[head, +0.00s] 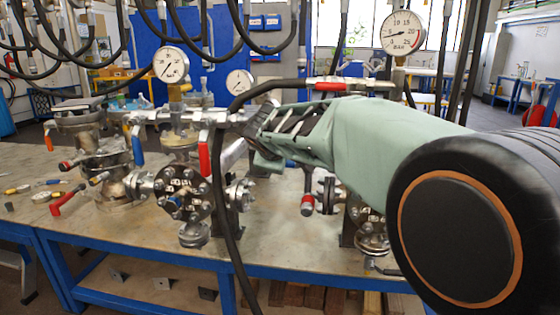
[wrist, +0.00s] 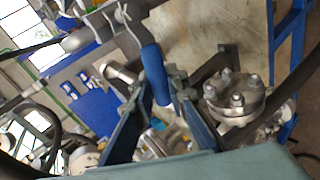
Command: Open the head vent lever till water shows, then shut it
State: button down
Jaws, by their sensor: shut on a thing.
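My gripper (head: 262,140) reaches in from the right in the head view, at the top of the middle flanged vessel (head: 185,195). In the wrist view my gripper's two dark fingers (wrist: 163,103) close around the end of a blue-sleeved lever (wrist: 152,68). The lever runs up to metal pipework at the top of that view. In the head view the gripped lever is hidden behind my gripper. Another blue lever (head: 138,150) and a red lever (head: 204,158) hang from the pipework to the left. I see no water at any outlet.
A dial gauge (head: 170,64) rises above the middle vessel, and another gauge (head: 402,33) stands at the right. A black hose (head: 228,215) hangs in front of the bench (head: 110,230). A left vessel (head: 105,165) and bolted flanges crowd the bench. Loose fittings lie at far left.

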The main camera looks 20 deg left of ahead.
jog(key=shift+f+n+h, duration=0.5)
jog(key=shift+f+h, duration=0.1)
jog(key=shift+f, duration=0.15)
jog(key=c, duration=1.9)
grip_release()
jog(key=v, duration=1.2)
jog(key=shift+f, duration=0.1)
